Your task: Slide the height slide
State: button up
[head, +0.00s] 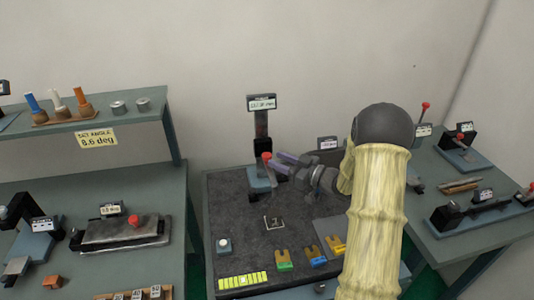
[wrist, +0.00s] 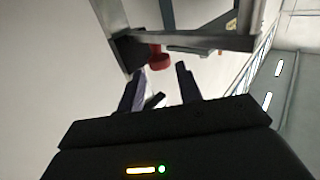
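The height slide (head: 261,145) is a dark block on an upright column with a small display (head: 262,102) on top and a blue-grey base. A red knob (head: 267,156) sticks out from the slide; it also shows in the wrist view (wrist: 158,60). My gripper (head: 277,162) is at the knob's right in the head view. In the wrist view its two dark fingers (wrist: 160,72) are apart, with the knob just beyond their tips, nearer the left one. I cannot tell whether they touch it.
The column stands at the back of a dark bench mat (head: 235,195) with a white button (head: 223,243), colored blocks (head: 316,256) and a green-yellow strip (head: 243,281). A side table with a shelf (head: 120,120) is at left. Another table with red-knobbed fixtures (head: 462,150) is at right.

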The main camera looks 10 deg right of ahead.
aim_at(267, 155)
jog(key=p+x, duration=0.1)
jog(key=x, duration=0.4)
jog(key=shift+c, duration=0.2)
grip_shut()
notch_tip(267, 155, up, 3)
jog(key=shift+r+p, duration=0.25)
jog(key=shift+p, duration=0.4)
jog(key=shift+o, duration=0.2)
grip_release()
jog(key=shift+f, duration=0.1)
